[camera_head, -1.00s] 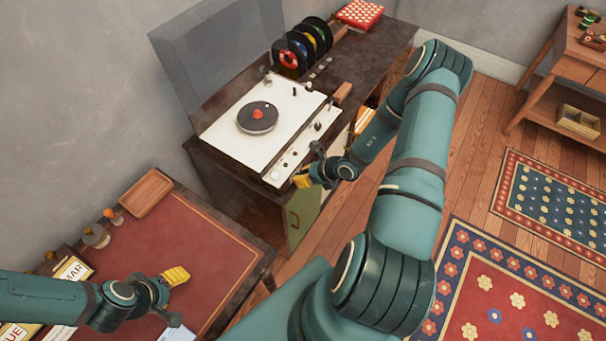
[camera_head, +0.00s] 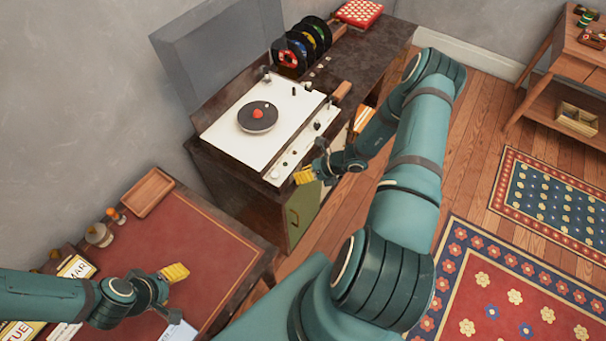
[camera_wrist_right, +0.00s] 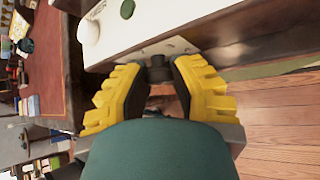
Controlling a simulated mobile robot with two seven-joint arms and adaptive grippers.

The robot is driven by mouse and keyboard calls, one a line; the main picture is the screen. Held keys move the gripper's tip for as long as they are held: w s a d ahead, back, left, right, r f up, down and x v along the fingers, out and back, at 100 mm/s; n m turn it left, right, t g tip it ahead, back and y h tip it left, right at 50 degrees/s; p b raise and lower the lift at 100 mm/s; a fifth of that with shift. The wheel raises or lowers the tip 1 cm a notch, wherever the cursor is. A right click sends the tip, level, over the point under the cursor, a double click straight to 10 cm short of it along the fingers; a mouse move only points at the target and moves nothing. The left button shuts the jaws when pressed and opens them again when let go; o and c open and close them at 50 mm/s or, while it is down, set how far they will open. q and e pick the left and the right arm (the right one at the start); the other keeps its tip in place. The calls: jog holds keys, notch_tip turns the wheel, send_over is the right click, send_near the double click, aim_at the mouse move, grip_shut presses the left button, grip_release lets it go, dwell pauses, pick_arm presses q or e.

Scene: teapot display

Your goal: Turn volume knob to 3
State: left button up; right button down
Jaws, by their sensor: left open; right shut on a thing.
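The white-topped record player (camera_head: 238,150) stands on a dark cabinet against the wall, with several small knobs along its near edge. My right gripper (camera_head: 304,177) is at that front edge. In the right wrist view its yellow fingers (camera_wrist_right: 160,92) are shut on a dark knob (camera_wrist_right: 157,72), one finger on each side. The knob's markings and pointer cannot be read. A pale round knob (camera_wrist_right: 88,31) sits farther left on the panel. My left gripper (camera_head: 176,272) is open and empty above the red-topped desk.
The desk (camera_head: 205,235) carries a wooden tray (camera_head: 147,193) and lettered cards (camera_head: 75,267). A rack of coloured records (camera_head: 300,52) and a red patterned box (camera_head: 359,13) sit behind the player.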

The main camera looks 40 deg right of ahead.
jog(key=c, duration=0.7)
grip_release()
jog(key=shift+w, duration=0.1)
jog(key=shift+c, duration=0.2)
jog(key=shift+d, duration=0.1)
jog(key=v, duration=1.2)
jog(key=shift+r, duration=0.1)
